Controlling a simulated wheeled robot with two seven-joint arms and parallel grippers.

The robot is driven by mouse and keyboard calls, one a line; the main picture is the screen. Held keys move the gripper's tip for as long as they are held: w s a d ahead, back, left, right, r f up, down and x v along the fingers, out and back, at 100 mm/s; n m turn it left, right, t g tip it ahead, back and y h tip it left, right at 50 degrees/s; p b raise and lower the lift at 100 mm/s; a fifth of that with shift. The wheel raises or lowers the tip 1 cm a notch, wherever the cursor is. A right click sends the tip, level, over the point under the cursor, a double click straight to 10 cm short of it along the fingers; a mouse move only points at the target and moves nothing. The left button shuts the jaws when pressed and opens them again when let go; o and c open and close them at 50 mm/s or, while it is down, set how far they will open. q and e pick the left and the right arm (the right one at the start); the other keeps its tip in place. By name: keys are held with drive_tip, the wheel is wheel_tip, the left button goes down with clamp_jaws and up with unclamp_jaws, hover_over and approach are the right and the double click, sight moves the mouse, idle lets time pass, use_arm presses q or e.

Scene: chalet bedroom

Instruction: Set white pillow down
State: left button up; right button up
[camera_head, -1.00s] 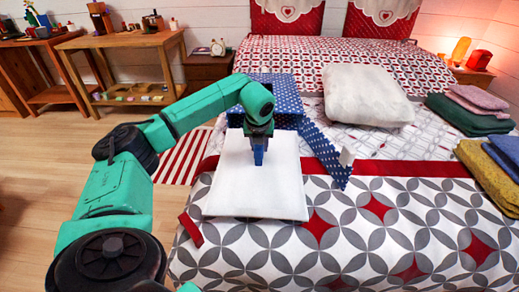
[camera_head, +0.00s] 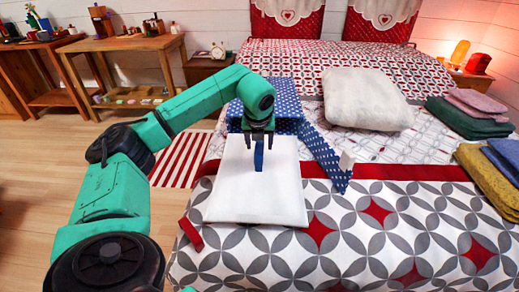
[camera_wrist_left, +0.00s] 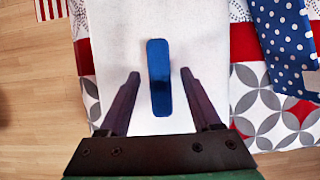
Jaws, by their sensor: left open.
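A flat white pillow (camera_head: 235,190) with an upright blue tab (camera_head: 259,155) lies at the near left edge of the bed, on the patterned cover. It also shows in the left wrist view (camera_wrist_left: 115,40), with the blue tab (camera_wrist_left: 159,75) at its middle. My left gripper (camera_head: 260,143) is open and empty just above the pillow. In the left wrist view its two fingers stand apart on either side of the tab, with gaps on both sides. A second, puffy white pillow (camera_head: 365,97) lies farther back on the bed. My right gripper is not in view.
A blue dotted box (camera_head: 285,95) stands just behind the flat pillow, with a dotted strip (camera_head: 325,155) to its right. Folded towels (camera_head: 470,115) lie along the right side. The patterned cover (camera_head: 400,225) in front is clear.

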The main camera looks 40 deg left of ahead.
use_arm(q)
drive_tip(key=v, duration=0.7)
drive_tip(key=shift+s+d+r+p, duration=0.1)
drive_tip(key=shift+r+p, duration=0.05)
drive_tip(key=shift+p, duration=0.2)
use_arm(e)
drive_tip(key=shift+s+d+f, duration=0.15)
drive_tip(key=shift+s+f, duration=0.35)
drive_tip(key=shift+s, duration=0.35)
